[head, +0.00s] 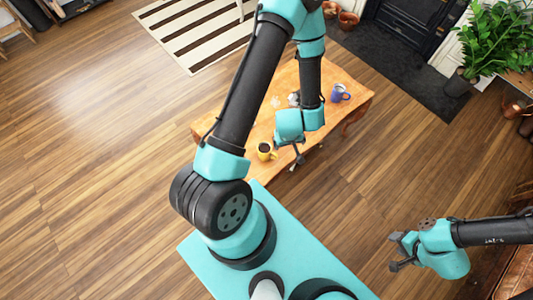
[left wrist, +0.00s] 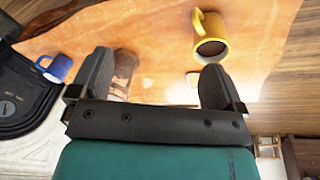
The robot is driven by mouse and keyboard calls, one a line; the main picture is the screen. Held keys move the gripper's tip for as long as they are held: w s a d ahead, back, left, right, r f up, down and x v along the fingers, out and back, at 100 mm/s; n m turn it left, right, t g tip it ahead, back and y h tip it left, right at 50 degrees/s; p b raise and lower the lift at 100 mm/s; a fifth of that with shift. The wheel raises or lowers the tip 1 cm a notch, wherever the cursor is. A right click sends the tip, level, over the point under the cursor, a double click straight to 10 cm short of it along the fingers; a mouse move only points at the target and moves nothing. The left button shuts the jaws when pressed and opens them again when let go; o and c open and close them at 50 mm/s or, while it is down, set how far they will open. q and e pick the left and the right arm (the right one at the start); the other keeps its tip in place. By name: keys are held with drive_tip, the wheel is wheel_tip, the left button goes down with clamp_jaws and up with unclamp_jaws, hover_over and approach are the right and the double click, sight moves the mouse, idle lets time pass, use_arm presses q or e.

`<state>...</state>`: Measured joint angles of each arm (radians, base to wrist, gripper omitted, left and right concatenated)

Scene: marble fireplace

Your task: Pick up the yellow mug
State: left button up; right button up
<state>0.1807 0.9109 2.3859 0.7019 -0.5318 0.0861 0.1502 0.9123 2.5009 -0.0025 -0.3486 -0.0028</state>
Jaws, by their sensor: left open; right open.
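The yellow mug (head: 264,152) stands near the front edge of the wooden table (head: 228,121), with dark contents showing. It also shows in the left wrist view (left wrist: 211,47), at the upper right beyond one finger. My left gripper (head: 290,153) is over the table, just right of the mug in the head view. Its jaws are open and empty in the left wrist view (left wrist: 158,62), and the mug is not between them. My right gripper (head: 399,252) is open and empty, away from the table at the lower right.
A blue mug (head: 339,93) stands at the table's right end. A small white item (head: 293,100) is on the table behind my left forearm, partly hidden. A potted plant (head: 492,42) and the dark fireplace (head: 412,18) are at the back right. Open wooden floor surrounds the table.

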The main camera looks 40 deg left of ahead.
use_arm(q)
drive_tip(key=shift+s+a+r+n+g+y, duration=0.3)
drive_tip(key=shift+s+a+n+g+y, duration=0.25)
drive_tip(key=shift+n, duration=1.15)
drive_tip(key=shift+s+a+r+n+g+y, duration=0.35)
drive_tip(key=shift+n+g+y, duration=0.4)
drive_tip(key=shift+n, duration=0.95)
drive_tip(key=shift+s+a+r+n+g+y, duration=0.3)
drive_tip(key=shift+a+n+g+y, duration=0.35)
drive_tip(key=shift+n, duration=1.05)
drive_tip(key=shift+d+f, duration=0.1)
drive_tip(key=x, duration=1.2)
drive_tip(key=shift+w, duration=0.15)
drive_tip(key=shift+f, duration=0.15)
hover_over(265, 150)
drive_tip(key=s+d, duration=0.2)
drive_tip(key=shift+d+f, duration=0.1)
drive_tip(key=shift+f, duration=2.35)
